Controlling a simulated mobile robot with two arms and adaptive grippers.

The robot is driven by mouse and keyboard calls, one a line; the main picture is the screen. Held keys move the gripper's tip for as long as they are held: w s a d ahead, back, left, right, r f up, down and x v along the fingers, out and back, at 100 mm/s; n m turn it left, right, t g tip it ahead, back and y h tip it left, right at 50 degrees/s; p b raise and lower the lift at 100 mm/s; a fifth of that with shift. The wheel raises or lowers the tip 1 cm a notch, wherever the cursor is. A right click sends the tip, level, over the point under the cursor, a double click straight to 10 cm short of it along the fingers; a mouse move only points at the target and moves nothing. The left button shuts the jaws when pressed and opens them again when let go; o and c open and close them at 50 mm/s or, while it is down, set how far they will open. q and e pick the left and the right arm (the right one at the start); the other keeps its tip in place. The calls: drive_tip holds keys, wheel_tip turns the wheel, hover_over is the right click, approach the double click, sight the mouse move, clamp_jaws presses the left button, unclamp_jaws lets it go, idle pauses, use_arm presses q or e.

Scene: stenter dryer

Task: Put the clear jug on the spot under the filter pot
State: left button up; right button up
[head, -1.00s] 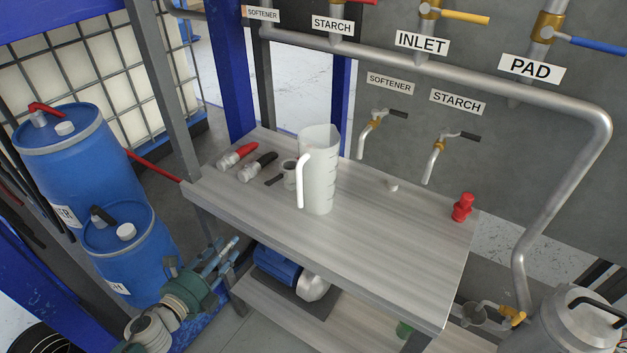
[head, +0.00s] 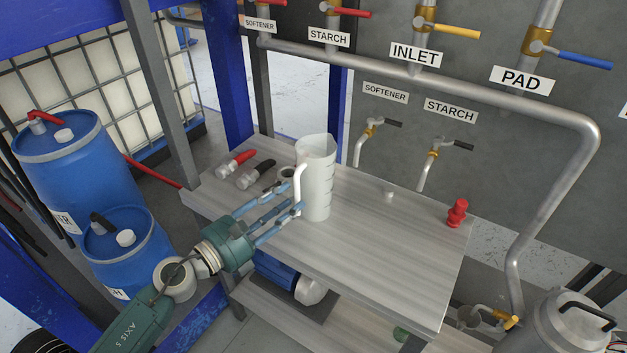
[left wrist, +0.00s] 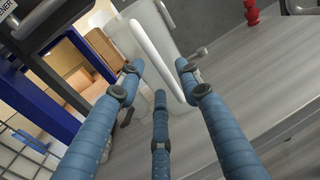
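The clear jug (head: 317,185) stands upright on the grey wood-look bench (head: 375,245), its white handle (head: 298,188) facing left. My left gripper (head: 294,197) has blue fingers and is at the handle, a little above the bench. In the left wrist view the fingers (left wrist: 158,80) are spread apart, with the jug's handle (left wrist: 150,50) running between their tips. The gripper looks open; I cannot tell whether a finger touches the handle. A steel vessel (head: 565,325) with a black handle is at the lower right; I cannot tell whether it is the filter pot. My right gripper is out of view.
A red fitting (head: 457,212) stands at the bench's right end. Softener and starch taps (head: 432,155) hang behind. The bench's front right is clear.

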sight(296, 194)
use_arm(q)
drive_tip(key=x, duration=0.3)
drive_tip(key=shift+w+d+r+p, duration=0.1)
drive_tip(key=shift+w+d+p, duration=0.1)
drive_tip(key=shift+d+p, duration=0.1)
drive_tip(key=shift+a, duration=0.1)
drive_tip(key=shift+s, duration=0.1)
drive_tip(key=shift+c, duration=0.3)
clamp_jaws()
drive_tip(key=shift+r, duration=0.1)
